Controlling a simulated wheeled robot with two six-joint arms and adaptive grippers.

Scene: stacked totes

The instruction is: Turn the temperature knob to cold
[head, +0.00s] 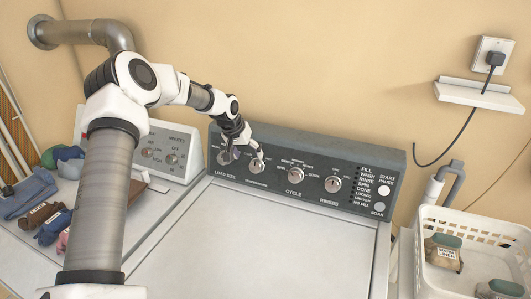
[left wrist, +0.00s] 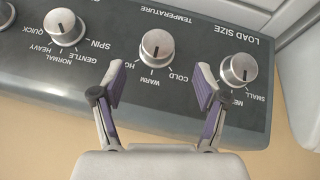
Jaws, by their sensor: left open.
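The temperature knob (left wrist: 157,47) is a round silver dial on the dark washer panel (left wrist: 105,22). In the left wrist view its labels read HOT, WARM and COLD, upside down. Its white pointer mark seems to point toward WARM. The knob also shows in the head view (head: 256,165), beside my gripper. My left gripper (left wrist: 160,82) is open and empty, with its fingers spread either side of the knob's line and short of the knob. In the head view the left gripper (head: 240,151) is at the panel's left part. My right gripper is not in view.
The load size knob (left wrist: 239,69) sits close to one finger; the cycle knob (left wrist: 64,27) is on the other side. The rinses knob (head: 332,184) is farther right. A white basket (head: 470,222) stands at right, folded clothes (head: 38,197) at left. The washer lid (head: 260,245) is clear.

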